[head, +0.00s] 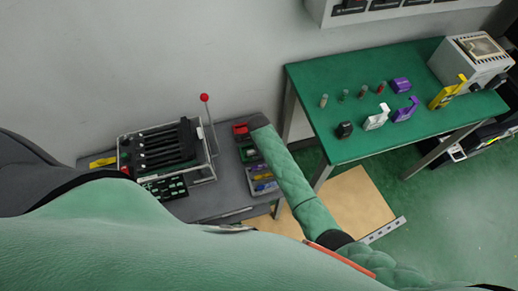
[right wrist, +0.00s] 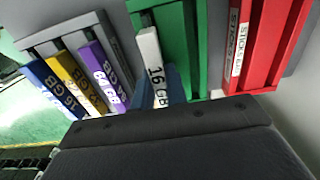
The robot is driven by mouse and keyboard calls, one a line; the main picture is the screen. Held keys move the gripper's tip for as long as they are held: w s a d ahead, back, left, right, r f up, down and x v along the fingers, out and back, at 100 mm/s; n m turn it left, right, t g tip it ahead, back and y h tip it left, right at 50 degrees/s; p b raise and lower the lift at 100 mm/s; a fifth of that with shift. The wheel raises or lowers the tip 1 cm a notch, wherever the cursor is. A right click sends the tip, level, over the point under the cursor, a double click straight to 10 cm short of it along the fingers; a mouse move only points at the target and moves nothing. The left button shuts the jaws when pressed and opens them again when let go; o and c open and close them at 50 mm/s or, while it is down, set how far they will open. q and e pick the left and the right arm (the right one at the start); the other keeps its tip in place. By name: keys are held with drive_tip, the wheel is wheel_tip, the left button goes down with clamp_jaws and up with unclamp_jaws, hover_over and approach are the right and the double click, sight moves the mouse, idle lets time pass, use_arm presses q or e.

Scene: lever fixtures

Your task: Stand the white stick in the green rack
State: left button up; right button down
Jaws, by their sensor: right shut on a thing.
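The white stick (right wrist: 152,62), marked 16 GB, is in the middle of the right wrist view. My right gripper (right wrist: 161,92) is shut on it, with the fingers partly hidden behind the dark gripper body. The stick's far end overlaps the green rack (right wrist: 186,35) in the picture. I cannot tell whether it is inside the rack or in front of it. My left gripper is not in view.
A red rack (right wrist: 264,45) labelled STICKS stands right of the green one. Left of it, a grey rack (right wrist: 62,36) holds blue, yellow and purple sticks. A lever machine (head: 165,155) stands left on the grey table (head: 225,198). A green table (head: 350,75) is at the right.

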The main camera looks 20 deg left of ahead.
drive_tip(key=shift+f, duration=0.45)
drive_tip(key=c, duration=1.3)
unclamp_jaws()
drive_tip(key=shift+c, duration=0.2)
drive_tip(key=shift+a, duration=0.1)
drive_tip(key=shift+r, duration=0.1)
